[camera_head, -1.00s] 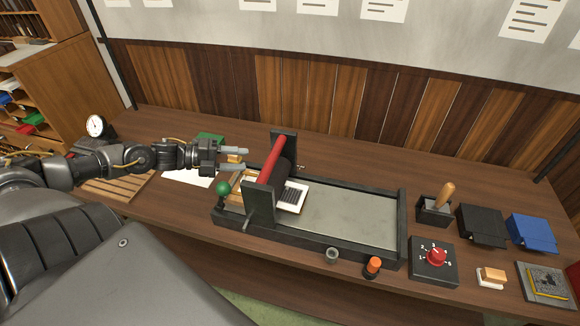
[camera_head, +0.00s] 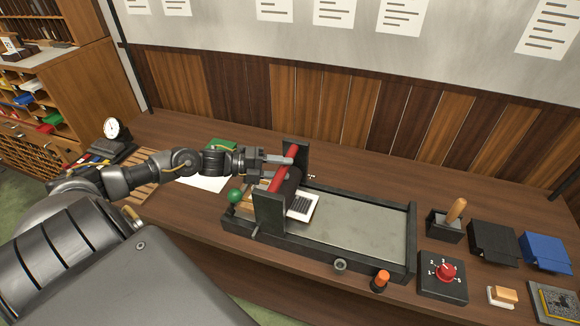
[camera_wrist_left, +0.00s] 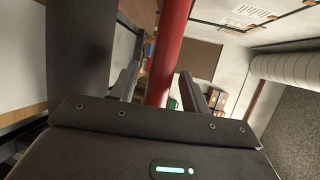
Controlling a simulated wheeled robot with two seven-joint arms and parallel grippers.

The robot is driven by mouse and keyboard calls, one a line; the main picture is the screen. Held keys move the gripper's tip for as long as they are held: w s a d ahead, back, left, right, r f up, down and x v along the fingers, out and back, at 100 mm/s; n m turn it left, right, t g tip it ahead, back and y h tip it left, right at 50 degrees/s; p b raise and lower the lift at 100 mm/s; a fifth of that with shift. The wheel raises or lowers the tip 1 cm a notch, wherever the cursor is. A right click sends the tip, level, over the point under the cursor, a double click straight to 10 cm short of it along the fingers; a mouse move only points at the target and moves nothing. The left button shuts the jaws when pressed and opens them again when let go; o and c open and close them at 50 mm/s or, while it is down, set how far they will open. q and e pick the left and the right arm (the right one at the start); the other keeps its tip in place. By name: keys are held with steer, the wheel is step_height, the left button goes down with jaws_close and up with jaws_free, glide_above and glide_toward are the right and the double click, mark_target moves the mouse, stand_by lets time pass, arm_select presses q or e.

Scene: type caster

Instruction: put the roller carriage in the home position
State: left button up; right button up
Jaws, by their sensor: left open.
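The roller carriage has two dark upright plates (camera_head: 269,213) joined by a red bar (camera_head: 279,176), with a dark roller (camera_head: 289,188) beside it. It stands over the left part of a dark press bed (camera_head: 360,228). A white-edged block of type (camera_head: 301,206) shows just right of the roller. My left gripper (camera_head: 284,161) is open at the red bar. In the left wrist view the red bar (camera_wrist_left: 168,55) runs between the two open fingers (camera_wrist_left: 157,86); I cannot tell whether they touch it. My right gripper is not in view.
A green ball knob (camera_head: 235,196) is at the bed's left end. A grey cup (camera_head: 340,265) and an orange-topped piece (camera_head: 381,280) stand in front. A numbered dial box (camera_head: 443,276) and a wooden-handled tool (camera_head: 452,217) are to the right. The bed's right part is clear.

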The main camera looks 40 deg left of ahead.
arm_select(q)
steer(key=shift+p+x, duration=0.4)
steer(key=shift+x, duration=1.05)
jaws_close()
